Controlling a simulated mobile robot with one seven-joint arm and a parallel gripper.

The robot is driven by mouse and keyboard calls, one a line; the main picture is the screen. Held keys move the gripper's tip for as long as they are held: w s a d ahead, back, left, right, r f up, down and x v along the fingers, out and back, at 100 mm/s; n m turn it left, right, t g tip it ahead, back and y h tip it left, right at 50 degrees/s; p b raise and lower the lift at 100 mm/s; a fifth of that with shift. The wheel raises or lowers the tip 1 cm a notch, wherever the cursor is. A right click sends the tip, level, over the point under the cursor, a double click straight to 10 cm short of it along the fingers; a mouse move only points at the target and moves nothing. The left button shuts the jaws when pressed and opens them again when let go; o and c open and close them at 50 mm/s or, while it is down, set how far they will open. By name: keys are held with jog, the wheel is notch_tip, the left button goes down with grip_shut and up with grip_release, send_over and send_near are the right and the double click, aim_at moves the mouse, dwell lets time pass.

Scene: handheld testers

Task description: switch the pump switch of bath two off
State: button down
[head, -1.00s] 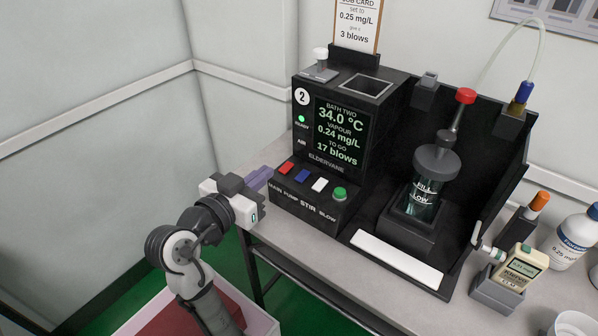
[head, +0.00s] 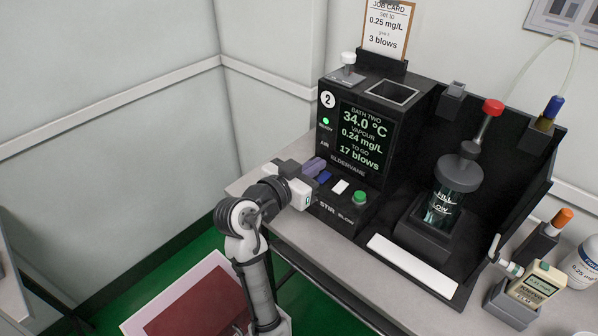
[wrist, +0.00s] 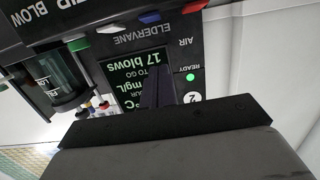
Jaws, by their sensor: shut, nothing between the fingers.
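The bath two unit (head: 372,85) is a black box with a "2" badge and a lit screen (head: 363,135) reading 34.0 °C, 0.24 mg/L, 17 blows. On its sloped front ledge sits the blue pump switch (head: 324,177), which also shows in the wrist view (wrist: 149,17). Its tilt is too small to read. My gripper (head: 314,166) is shut and empty, at the ledge's left end beside the blue switch; contact cannot be told. It hides the red main switch in the head view; the red switch shows in the wrist view (wrist: 190,4). My shut fingers (wrist: 156,88) overlap the screen there.
The white stir switch (head: 340,187) and green blow button (head: 359,197) lie right of the pump switch. The green ready lamp (head: 326,121) is lit. A glass vessel (head: 441,210) stands in the right bay. A handheld tester (head: 538,284) sits in a cradle farther right.

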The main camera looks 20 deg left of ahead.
aim_at(320, 175)
jog(key=shift+x, duration=1)
notch_tip(320, 175, down, 3)
jog(key=shift+w+r+p, duration=0.15)
jog(key=shift+r+p, duration=0.05)
jog(key=shift+p, duration=0.1)
jog(key=shift+w+f, duration=0.1)
jog(key=shift+f, duration=0.65)
